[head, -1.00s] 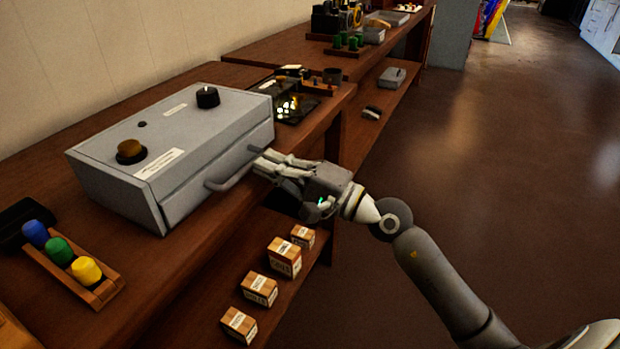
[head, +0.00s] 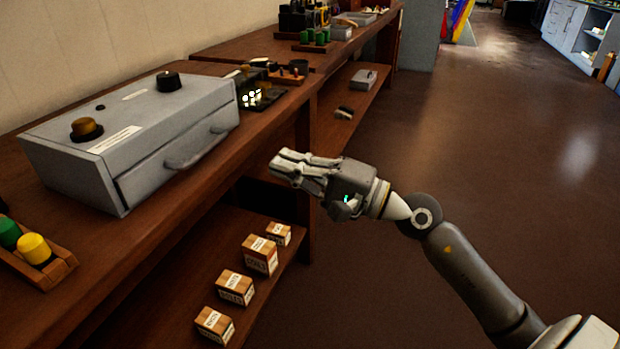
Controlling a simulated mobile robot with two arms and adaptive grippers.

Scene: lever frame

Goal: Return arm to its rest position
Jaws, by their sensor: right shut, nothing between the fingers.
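My right arm comes in from the lower right. Its gripper (head: 277,165) is shut and empty, in the air off the front edge of the bench, to the right of the grey box (head: 75,165). The box has a brown knob and a black knob on top and a drawer with a grey handle (head: 196,150) on its front. The gripper is apart from the handle. The drawer front looks nearly flush with the box. My left gripper is not in view.
The wooden bench (head: 150,240) runs along the wall, with a rack of coloured cylinders (head: 35,262) at the near left. Several small cartons (head: 234,287) stand on the shelf below. A dark panel with lights (head: 255,95) sits beyond the box. The floor (head: 470,150) at right is clear.

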